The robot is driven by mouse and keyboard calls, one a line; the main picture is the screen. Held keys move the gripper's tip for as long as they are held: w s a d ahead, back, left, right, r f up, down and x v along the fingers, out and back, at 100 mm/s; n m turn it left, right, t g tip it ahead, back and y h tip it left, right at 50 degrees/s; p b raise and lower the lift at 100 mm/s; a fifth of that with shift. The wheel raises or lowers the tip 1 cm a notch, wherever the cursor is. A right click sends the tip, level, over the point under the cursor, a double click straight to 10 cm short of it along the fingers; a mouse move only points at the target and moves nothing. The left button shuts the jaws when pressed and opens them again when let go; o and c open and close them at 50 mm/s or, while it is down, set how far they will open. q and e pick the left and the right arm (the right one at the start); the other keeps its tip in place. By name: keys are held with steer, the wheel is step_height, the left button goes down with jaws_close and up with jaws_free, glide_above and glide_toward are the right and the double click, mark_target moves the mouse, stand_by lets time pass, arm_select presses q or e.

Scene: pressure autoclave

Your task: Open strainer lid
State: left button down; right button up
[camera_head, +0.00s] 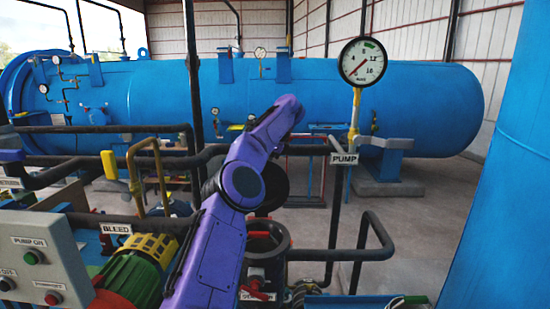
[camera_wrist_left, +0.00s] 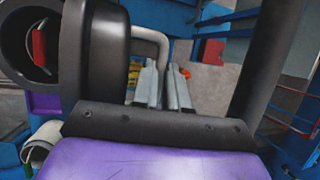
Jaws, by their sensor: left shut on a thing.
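The strainer body (camera_head: 267,243) is a black upright cylinder in the head view, open at the top, with a red part inside. It also shows at the left of the wrist view (camera_wrist_left: 14,45), with the red part in its mouth. The strainer lid (camera_head: 274,188) is a dark round disc standing raised above the body, partly behind my purple arm. In the wrist view the lid (camera_wrist_left: 100,60) is seen nearly edge-on. My left gripper (camera_wrist_left: 163,72) is shut on the grey bent lid handle (camera_wrist_left: 150,36); the arm hides the gripper in the head view. My right gripper is not in view.
Black pipes (camera_head: 340,254) run right of the strainer, below a pressure gauge (camera_head: 363,62). A green and yellow pump motor (camera_head: 135,275) and a control box (camera_head: 40,262) stand at left. The large blue autoclave (camera_head: 400,95) lies behind, beyond open floor.

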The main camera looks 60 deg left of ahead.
arm_select(q)
steer(key=shift+w+a+r, duration=0.1)
steer(key=shift+a+r, duration=0.05)
steer(key=shift+a, duration=0.05)
steer(key=shift+r+p, duration=0.1)
steer(key=shift+p, duration=0.25)
steer(key=shift+a, duration=0.1)
